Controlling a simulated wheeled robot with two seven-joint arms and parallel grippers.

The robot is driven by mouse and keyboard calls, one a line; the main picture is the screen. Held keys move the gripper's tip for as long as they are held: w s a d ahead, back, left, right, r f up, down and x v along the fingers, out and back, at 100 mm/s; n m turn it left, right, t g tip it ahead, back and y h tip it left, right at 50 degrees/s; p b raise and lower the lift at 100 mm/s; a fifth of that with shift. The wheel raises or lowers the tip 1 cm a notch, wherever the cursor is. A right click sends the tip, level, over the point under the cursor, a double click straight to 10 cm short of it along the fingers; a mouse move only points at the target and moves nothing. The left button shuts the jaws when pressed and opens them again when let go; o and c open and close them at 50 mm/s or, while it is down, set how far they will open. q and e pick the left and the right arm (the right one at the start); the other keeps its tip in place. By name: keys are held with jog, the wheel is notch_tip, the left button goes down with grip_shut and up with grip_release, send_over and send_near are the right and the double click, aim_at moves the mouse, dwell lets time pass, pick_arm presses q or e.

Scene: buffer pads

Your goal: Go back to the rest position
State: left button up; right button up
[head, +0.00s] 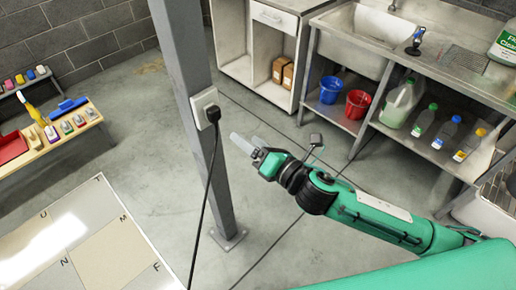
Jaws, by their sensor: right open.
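My right gripper (250,145) is at the end of the green arm that comes in from the right. Its two pale fingers are apart with nothing between them. It is in the air over the floor, just right of the grey post (190,90), and touches nothing that I can make out. My left gripper is not in view. No buffer pads can be told for sure in this view.
A plug in a white socket (204,107) on the post trails a black cable. A lettered board (95,228) is at the lower left. A wooden bench (75,140) holds coloured items. A steel sink unit (430,75) with buckets and bottles stands right. The floor (130,85) between is clear.

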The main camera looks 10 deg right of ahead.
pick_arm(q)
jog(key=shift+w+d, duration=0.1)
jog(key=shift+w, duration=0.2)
pick_arm(e)
jog(key=shift+v, duration=1.05)
